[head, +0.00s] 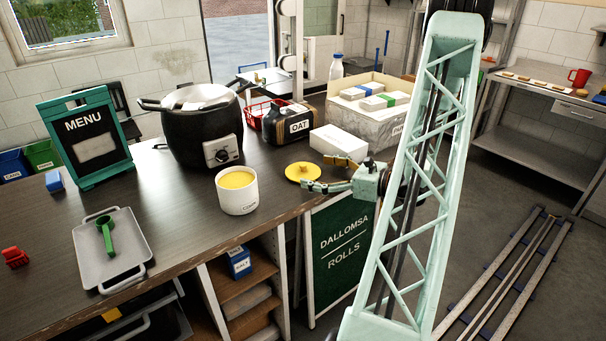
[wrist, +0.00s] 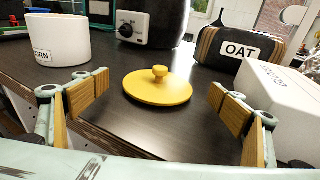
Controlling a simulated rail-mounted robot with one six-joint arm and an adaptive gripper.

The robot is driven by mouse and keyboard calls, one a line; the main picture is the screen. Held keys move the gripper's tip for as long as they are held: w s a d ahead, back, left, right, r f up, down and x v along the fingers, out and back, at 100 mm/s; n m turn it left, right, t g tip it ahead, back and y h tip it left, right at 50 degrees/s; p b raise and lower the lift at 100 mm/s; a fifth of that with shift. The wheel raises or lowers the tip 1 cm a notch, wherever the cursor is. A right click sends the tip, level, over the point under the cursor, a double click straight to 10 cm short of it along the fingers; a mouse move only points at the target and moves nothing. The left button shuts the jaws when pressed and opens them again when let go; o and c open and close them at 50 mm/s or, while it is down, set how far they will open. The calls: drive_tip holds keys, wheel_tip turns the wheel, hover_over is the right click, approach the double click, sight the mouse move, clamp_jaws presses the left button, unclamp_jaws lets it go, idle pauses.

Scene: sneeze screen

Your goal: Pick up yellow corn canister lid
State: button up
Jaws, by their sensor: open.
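The yellow corn canister lid (head: 303,172) lies flat on the dark counter with its knob up. In the wrist view the lid (wrist: 158,88) is centred ahead of my gripper, between and beyond the lines of the two fingers. My gripper (head: 335,174) is open and empty, with its wood-coloured finger pads spread wide; in the wrist view its fingers (wrist: 158,103) show at left and right, apart from the lid. The white corn canister (head: 238,192) stands upright to the left of the lid, its top showing yellow in the head view. It also appears at the upper left of the wrist view (wrist: 58,45).
A white box (head: 339,142) stands close behind the lid, at right in the wrist view (wrist: 270,95). The OAT bag (head: 292,122) and black cooker (head: 200,125) stand further back. A grey tray (head: 125,260) lies at left.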

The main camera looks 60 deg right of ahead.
sight(305, 169)
drive_tip(key=shift+w, duration=0.2)
idle(0.3)
drive_tip(key=shift+w+a+f+b, duration=0.15)
drive_tip(key=shift+w+b, duration=0.15)
drive_tip(key=shift+w, duration=0.9)
drive_tip(key=shift+w+a+f+b, duration=0.15)
drive_tip(key=shift+w+b, duration=0.15)
drive_tip(key=shift+w, duration=0.9)
drive_tip(key=shift+c, duration=0.7)
drive_tip(key=c, duration=0.7)
